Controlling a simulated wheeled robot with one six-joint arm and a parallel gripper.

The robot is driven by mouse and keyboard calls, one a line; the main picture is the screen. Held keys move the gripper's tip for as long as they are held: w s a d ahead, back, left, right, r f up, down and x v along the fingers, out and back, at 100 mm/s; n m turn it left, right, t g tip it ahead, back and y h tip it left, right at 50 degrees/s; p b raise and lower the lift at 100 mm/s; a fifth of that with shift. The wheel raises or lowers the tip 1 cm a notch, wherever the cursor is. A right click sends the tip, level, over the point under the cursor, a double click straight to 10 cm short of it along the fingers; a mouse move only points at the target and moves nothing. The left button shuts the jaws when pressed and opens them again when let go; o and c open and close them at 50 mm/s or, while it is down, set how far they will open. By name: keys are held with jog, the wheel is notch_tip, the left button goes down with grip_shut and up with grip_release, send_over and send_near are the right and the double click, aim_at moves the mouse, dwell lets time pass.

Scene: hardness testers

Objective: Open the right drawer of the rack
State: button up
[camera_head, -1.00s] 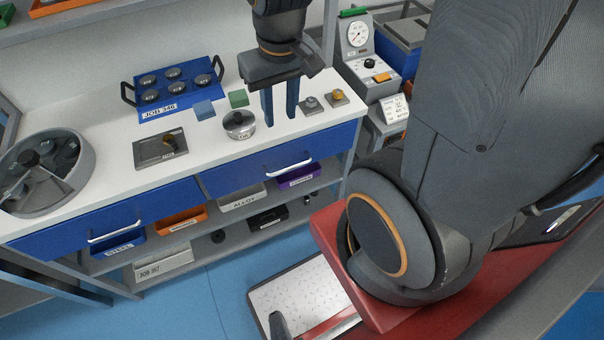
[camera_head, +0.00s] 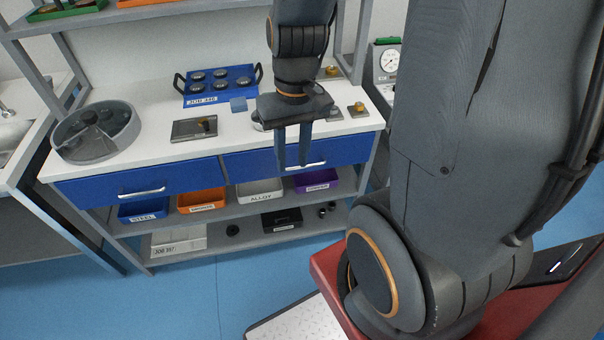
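The right drawer (camera_head: 346,152) of the rack has a blue front under the white worktop and looks shut. Its pale bar handle (camera_head: 317,163) shows partly behind a finger of my gripper. My gripper (camera_head: 293,160) points down, its two blue fingers apart with a gap between them, and nothing is seen held. The fingertips overlap the handle's left part in the picture; I cannot tell whether they touch it. The left drawer (camera_head: 100,188) is shut, with its own bar handle (camera_head: 142,193).
On the worktop (camera_head: 150,153) are a round divided tray (camera_head: 67,148), a blue holder marked JOB 346 (camera_head: 222,98), a dark plate (camera_head: 195,128) and small blocks. Below, labelled bins including ALLOY (camera_head: 260,192) stand on a shelf. Blue floor lies in front.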

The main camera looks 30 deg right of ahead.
notch_tip(320, 180, down, 11)
jog(key=d+m+g+y+b, duration=0.2)
jog(key=d+m+y+b, duration=0.1)
jog(key=y+b, duration=0.25)
jog(key=m+t+y+b, duration=0.6)
jog(key=t+y+b, duration=0.1)
jog(key=t+b, duration=0.55)
send_near(312, 166)
jog(key=x, duration=0.4)
jog(key=shift+t, duration=0.25)
jog(key=shift+p+x, duration=0.3)
jog(key=shift+x, duration=3.65)
jog(key=shift+f, duration=0.1)
grip_shut()
